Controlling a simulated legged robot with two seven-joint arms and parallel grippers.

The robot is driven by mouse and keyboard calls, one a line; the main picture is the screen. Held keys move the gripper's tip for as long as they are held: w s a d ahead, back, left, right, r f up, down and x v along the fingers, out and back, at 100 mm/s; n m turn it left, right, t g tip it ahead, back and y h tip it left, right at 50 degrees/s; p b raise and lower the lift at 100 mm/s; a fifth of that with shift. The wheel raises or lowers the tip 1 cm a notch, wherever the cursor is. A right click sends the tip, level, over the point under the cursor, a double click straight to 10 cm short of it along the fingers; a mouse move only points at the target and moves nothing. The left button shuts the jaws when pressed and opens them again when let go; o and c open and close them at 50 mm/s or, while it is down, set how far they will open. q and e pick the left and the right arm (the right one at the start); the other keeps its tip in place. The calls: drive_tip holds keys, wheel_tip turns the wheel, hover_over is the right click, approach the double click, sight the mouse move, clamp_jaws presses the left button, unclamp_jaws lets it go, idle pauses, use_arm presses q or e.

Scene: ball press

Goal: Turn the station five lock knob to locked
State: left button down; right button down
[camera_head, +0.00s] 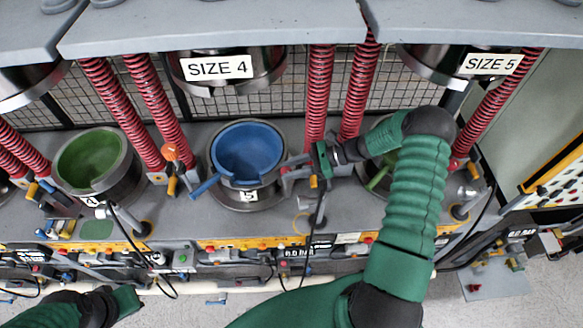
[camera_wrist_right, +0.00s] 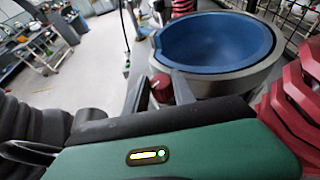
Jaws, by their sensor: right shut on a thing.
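The blue bowl (camera_head: 248,150) sits in a metal ring whose front tag (camera_head: 248,196) appears to read 5. My right gripper (camera_head: 292,168) reaches in from the right, just right of this bowl. In the right wrist view its two fingers (camera_wrist_right: 163,88) are on either side of a small red knob (camera_wrist_right: 161,90), shut on it, beside the bowl's metal ring (camera_wrist_right: 228,80). The knob is mostly hidden in the head view, and its locked or unlocked marking cannot be read. My left gripper (camera_head: 124,301) is low at the left, away from the station; its fingers are unclear.
Red ribbed columns (camera_head: 318,100) stand beside the bowl, under a grey press top (camera_head: 210,32) with a SIZE 4 sign (camera_head: 217,68). A green bowl (camera_head: 90,158) is at the left. A blue handle (camera_head: 205,186) and a black cable (camera_head: 317,215) are close by.

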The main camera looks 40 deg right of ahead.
use_arm(q)
drive_tip(key=shift+a, duration=0.3)
use_arm(e)
drive_tip(key=shift+s+d, duration=0.1)
use_arm(q)
drive_tip(key=shift+d, duration=0.1)
use_arm(e)
drive_tip(key=shift+d, duration=0.1)
drive_tip(key=shift+s+m+t+h+p, duration=0.1)
drive_tip(key=shift+m+t+h+p, duration=0.2)
drive_tip(key=shift+m+t+h, duration=0.15)
use_arm(q)
drive_tip(key=shift+d+r, duration=0.1)
drive_tip(key=shift+r, duration=0.05)
use_arm(e)
drive_tip(key=shift+s+a+f+m+t+h, duration=0.1)
drive_tip(key=shift+s+a+m+t+h, duration=0.05)
drive_tip(key=shift+m+t+h, duration=1.1)
drive_tip(key=shift+s+a+f+m+t+h, duration=0.15)
drive_tip(key=shift+m+t+h, duration=0.75)
drive_tip(key=shift+m, duration=0.5)
drive_tip(key=shift+r, duration=0.1)
